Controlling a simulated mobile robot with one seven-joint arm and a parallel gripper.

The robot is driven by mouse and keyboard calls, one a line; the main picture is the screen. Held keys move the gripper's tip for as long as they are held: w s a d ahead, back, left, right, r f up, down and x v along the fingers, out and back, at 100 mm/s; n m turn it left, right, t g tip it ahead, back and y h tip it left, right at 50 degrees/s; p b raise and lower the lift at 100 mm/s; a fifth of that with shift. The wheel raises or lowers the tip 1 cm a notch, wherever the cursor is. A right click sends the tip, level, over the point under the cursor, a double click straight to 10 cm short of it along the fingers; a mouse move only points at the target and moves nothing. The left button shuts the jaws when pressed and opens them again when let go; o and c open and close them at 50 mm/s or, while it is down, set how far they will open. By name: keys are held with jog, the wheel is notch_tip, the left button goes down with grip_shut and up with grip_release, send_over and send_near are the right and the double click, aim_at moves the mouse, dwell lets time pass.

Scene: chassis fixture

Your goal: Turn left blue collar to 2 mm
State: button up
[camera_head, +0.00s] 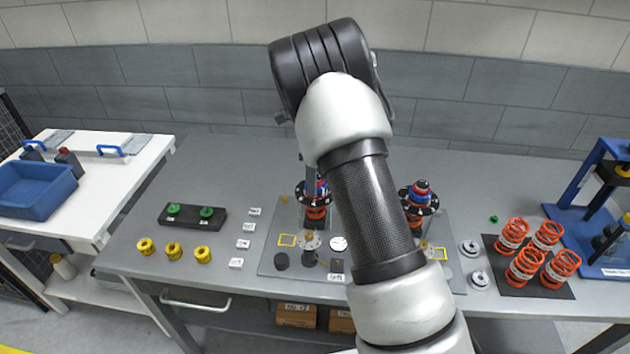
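The left strut stands on the grey fixture plate (268,262), behind the sign reading "Left" (336,277). It has a black marked ring (303,196) and an orange-red spring (316,213). A bit of its blue collar (321,187) shows beside my arm, with red next to it; the rest is hidden. The collar's setting is too small to read. The right strut has a similar black ring (405,197), with blue and red parts (421,190) on top. My arm crosses the middle of the view and hides my gripper, so its contact with the collar cannot be told.
A white round dial (338,243) lies by the left strut. Several orange springs (524,264) stand on a black mat at right, near a blue press frame (590,185).

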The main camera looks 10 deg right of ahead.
jog(key=c, duration=0.7)
jog(key=n, duration=0.5)
jog(key=shift+b, duration=0.35)
jog(key=n, duration=0.4)
jog(key=shift+r, duration=0.1)
jog(key=o, duration=1)
jog(key=shift+r+p, duration=0.6)
jog(key=shift+r, duration=2.9)
